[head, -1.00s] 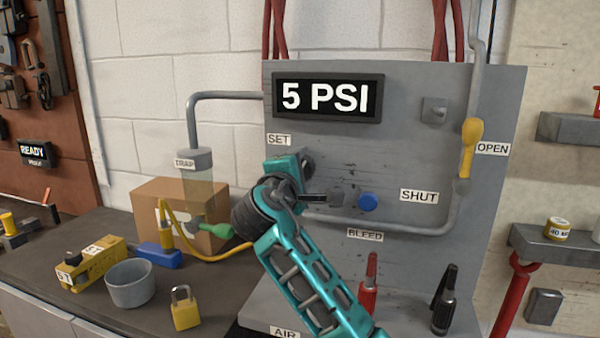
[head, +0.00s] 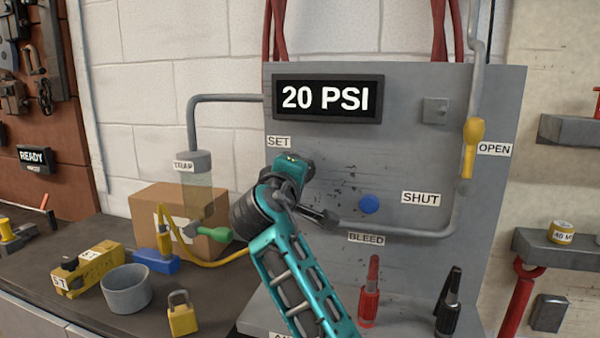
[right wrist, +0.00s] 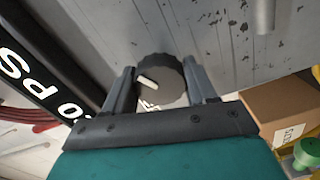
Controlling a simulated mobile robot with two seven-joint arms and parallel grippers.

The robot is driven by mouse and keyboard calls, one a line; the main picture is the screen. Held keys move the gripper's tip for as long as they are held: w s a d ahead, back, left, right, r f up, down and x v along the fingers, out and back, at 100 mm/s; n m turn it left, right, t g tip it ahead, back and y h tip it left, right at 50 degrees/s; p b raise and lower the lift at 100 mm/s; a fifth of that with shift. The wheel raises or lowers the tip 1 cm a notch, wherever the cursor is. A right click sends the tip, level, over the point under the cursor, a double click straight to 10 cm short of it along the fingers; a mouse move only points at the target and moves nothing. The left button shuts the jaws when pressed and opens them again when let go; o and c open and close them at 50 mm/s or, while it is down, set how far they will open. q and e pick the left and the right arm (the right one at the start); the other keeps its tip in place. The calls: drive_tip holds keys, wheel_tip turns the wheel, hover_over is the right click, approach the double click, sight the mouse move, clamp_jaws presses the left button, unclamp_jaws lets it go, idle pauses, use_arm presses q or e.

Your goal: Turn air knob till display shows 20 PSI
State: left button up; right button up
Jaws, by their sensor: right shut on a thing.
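The display (head: 325,98) on the grey panel reads 20 PSI in the head view. The air knob (right wrist: 160,80) shows in the right wrist view as a dark round knob with a white pointer mark. My right gripper (right wrist: 157,88) has one finger on each side of the knob and is shut on it. In the head view my right gripper (head: 297,165) is at the panel below the display, beside the SET label (head: 279,141), and it hides the knob. My left gripper is not in view.
A blue button (head: 369,204) sits on the panel above the BLEED label (head: 366,238). A yellow lever (head: 472,147) on the pipe stands by the OPEN label. Red (head: 369,295) and black (head: 448,305) tools stand at the panel's foot. A grey cup (head: 127,290) and yellow padlock (head: 181,314) are on the bench.

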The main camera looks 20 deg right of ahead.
drive_tip(key=shift+d+f, duration=0.15)
drive_tip(key=shift+f, duration=0.05)
drive_tip(key=o, duration=1)
drive_tip(key=shift+r, duration=0.1)
drive_tip(key=shift+o, duration=0.2)
drive_tip(key=shift+s, duration=0.1)
drive_tip(key=b+v, duration=0.1)
drive_tip(key=v, duration=1.2)
